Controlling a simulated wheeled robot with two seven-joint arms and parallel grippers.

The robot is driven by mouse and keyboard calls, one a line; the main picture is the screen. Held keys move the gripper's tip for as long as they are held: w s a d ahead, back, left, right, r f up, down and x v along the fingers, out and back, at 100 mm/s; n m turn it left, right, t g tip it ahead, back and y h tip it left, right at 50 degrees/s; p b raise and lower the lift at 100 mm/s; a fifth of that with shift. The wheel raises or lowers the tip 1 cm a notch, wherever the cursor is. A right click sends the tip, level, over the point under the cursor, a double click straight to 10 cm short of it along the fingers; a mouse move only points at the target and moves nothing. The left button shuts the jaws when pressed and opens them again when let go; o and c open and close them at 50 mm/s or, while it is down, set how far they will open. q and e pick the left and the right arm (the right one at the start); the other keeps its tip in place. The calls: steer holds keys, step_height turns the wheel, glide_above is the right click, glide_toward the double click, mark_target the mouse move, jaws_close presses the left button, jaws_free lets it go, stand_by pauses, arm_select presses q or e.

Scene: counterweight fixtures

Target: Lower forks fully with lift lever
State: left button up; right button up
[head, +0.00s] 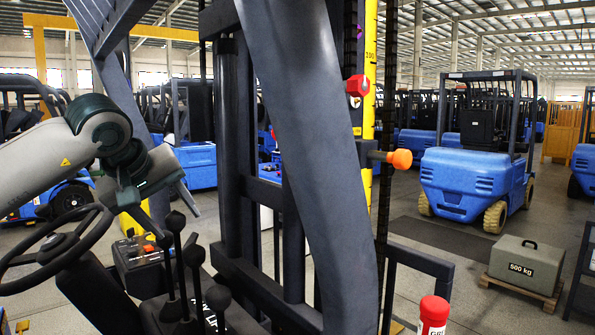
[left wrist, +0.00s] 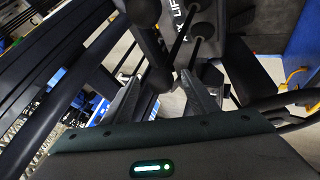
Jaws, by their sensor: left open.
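My left gripper (head: 172,213) is open above the lever console, with its fingers pointing down close to the farthest black lever knob (head: 175,222). Two more black knobs, a middle one (head: 194,255) and a nearer one (head: 218,297), stand on thin shafts beside it. In the left wrist view my open left gripper (left wrist: 162,84) has a dark knob (left wrist: 157,79) between or just beyond its fingers; I cannot tell whether they touch it. White lettering reading LIFT (left wrist: 231,25) shows on the console, partly covered. The forks are not clearly visible. My right gripper is not in view.
A steering wheel (head: 58,248) is left of the levers. A thick dark pillar (head: 318,160) and the mast (head: 238,150) block the middle. An orange-tipped peg (head: 400,159) and a red-topped container (head: 433,312) are to the right. A 500 kg block (head: 526,262) sits on a pallet.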

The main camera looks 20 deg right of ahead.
arm_select(q)
steer(key=p+v, duration=0.1)
steer(key=v, duration=0.9)
steer(key=shift+w+f, duration=0.1)
steer(key=shift+f, duration=0.05)
steer(key=shift+f, duration=0.1)
stand_by(0.7)
